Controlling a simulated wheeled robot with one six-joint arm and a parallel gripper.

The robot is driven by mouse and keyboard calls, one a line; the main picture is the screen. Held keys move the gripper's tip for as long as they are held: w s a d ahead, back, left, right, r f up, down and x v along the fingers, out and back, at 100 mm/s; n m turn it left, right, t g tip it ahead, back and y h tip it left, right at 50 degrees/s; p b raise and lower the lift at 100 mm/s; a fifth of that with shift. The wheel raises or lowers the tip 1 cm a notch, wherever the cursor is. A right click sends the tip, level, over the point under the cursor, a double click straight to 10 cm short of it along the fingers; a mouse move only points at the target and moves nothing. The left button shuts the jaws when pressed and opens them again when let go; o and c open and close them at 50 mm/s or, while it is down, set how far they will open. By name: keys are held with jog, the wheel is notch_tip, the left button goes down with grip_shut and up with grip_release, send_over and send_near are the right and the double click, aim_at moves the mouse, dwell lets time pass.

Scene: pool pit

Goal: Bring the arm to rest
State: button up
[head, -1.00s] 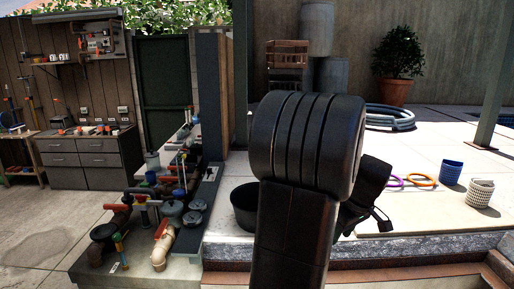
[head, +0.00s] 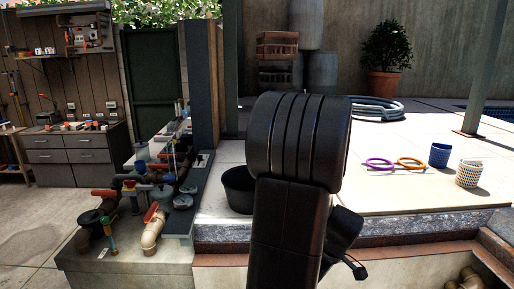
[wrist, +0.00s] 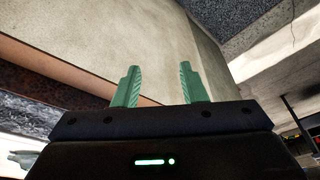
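My arm (head: 290,190) stands in the middle of the head view, a thick black link with a ribbed joint on top. Part of its lower end shows at the right of this link, low in front of the stone ledge. In the wrist view my gripper (wrist: 160,88) shows two green fingers, set well apart with nothing between them. Beyond the fingers are a pale wall face and a reddish-brown edge strip. The fingers do not show in the head view.
A pit edge with a stone ledge (head: 420,227) runs along the front right. Pipes and valves (head: 150,190) crowd the left. A black tub (head: 237,188) stands behind my arm. Purple (head: 379,164) and orange rings (head: 412,163), a blue basket (head: 439,155) and a white basket (head: 469,173) lie on the paving.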

notch_tip(320, 180, down, 6)
jog(key=s+a+b, duration=0.2)
jog(key=shift+s+n, duration=0.3)
jog(key=shift+a, duration=0.15)
